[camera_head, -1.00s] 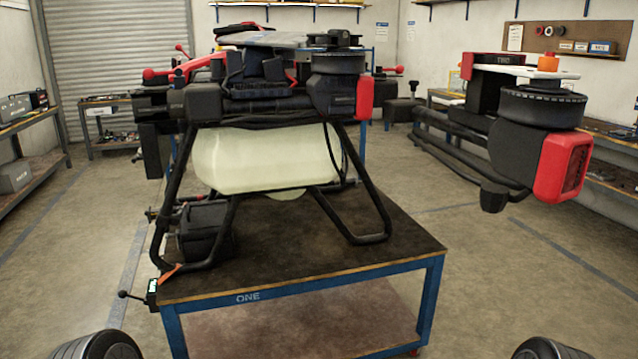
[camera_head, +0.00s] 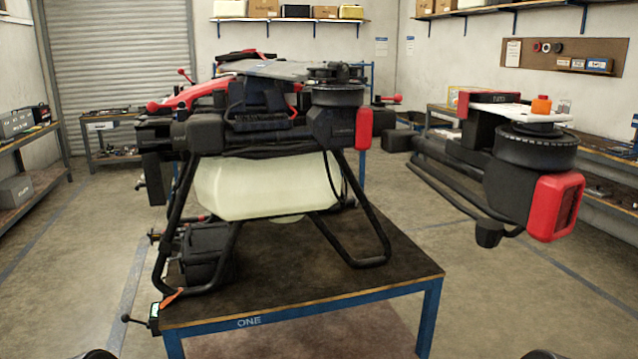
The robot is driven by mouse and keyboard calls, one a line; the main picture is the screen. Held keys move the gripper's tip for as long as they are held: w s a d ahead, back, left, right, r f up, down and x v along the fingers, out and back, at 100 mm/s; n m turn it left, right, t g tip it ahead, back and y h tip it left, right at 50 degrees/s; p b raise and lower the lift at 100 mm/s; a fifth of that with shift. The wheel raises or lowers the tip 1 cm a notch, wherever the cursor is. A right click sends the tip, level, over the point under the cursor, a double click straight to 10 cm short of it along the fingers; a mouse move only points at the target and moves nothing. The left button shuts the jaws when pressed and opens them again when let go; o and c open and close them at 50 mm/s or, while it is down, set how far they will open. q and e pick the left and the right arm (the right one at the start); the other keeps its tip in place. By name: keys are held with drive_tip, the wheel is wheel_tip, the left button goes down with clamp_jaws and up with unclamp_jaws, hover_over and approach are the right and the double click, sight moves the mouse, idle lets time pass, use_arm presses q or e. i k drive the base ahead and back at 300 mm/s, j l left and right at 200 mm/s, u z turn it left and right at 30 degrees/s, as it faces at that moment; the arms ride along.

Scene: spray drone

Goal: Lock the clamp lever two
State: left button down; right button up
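The spray drone stands on a blue-framed table marked ONE (camera_head: 350,299), with its pale tank (camera_head: 265,188) under the body. One drone arm (camera_head: 450,178) reaches out at the right, with a black motor (camera_head: 535,147) and a red end cap (camera_head: 555,206). A red lever with a ball end (camera_head: 183,96) lies along the drone's upper left. Smaller ball-ended levers show behind it (camera_head: 186,74) and at the body's right (camera_head: 390,98). I cannot tell which is clamp lever two. Neither gripper is in view; only dark parts of my arms show at the bottom edge.
A black-ball lever (camera_head: 135,319) sticks out at the table's front left corner. A workbench (camera_head: 107,121) stands at the back left and shelves line both sides. The floor is open left and right of the table.

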sight(397, 98)
drive_tip(key=i+l+u, duration=0.2)
drive_tip(key=l, duration=0.85)
drive_tip(key=i+l+u, duration=0.15)
drive_tip(key=l, duration=0.9)
drive_tip(key=l+u, duration=0.2)
drive_tip(key=l, duration=0.9)
drive_tip(key=i, duration=0.05)
